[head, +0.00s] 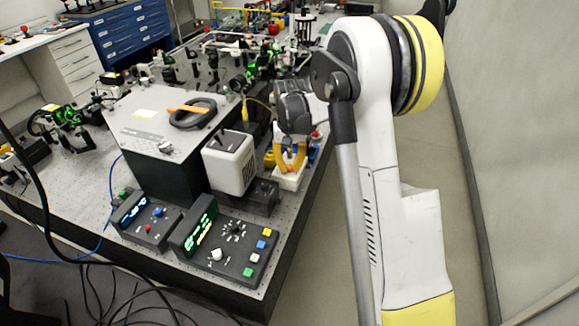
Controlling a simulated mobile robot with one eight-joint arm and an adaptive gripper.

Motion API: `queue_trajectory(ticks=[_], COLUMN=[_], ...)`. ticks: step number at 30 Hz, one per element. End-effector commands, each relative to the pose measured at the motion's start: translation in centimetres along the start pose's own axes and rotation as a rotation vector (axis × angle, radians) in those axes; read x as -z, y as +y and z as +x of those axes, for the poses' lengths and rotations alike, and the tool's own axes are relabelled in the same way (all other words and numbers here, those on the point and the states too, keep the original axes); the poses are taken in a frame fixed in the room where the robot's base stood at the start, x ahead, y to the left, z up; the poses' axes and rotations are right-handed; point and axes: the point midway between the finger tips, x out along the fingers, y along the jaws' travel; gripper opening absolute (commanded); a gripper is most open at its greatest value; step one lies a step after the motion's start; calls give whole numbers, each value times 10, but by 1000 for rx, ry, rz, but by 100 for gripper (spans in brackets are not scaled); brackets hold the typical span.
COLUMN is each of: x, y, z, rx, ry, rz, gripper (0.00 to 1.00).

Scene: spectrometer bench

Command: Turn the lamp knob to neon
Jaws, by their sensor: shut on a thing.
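My gripper (290,156) points down, with its orange-yellow fingers over a small white box (288,181) near the right edge of the bench. The fingers are shut on a part on top of this box, which I take to be the lamp knob. The knob is mostly hidden by the fingers, and I cannot read its marks or tell which lamp it points to. A white lamp housing (230,162) stands just left of the gripper.
A large grey-topped box (140,119) with a black ring-shaped thing on it stands behind left. Two black control boxes with lit displays (150,221) (245,257) sit at the front. Small red and blue parts are close right of the gripper. The floor right of the bench is clear.

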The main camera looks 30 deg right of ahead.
Motion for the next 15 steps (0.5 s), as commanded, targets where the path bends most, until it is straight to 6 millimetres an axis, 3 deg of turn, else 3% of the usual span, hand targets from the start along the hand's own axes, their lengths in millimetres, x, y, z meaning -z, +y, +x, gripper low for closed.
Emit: queue_trajectory(ticks=[5, 6, 8, 15], x=[-2, -2, -2, -1], y=[0, 0, 0, 0], z=[0, 0, 0, 0], rx=[-1, -1, 0, 0], ry=[-4, -4, -4, -2], rz=[-1, -1, -1, -1], gripper=[0, 27, 41, 41])
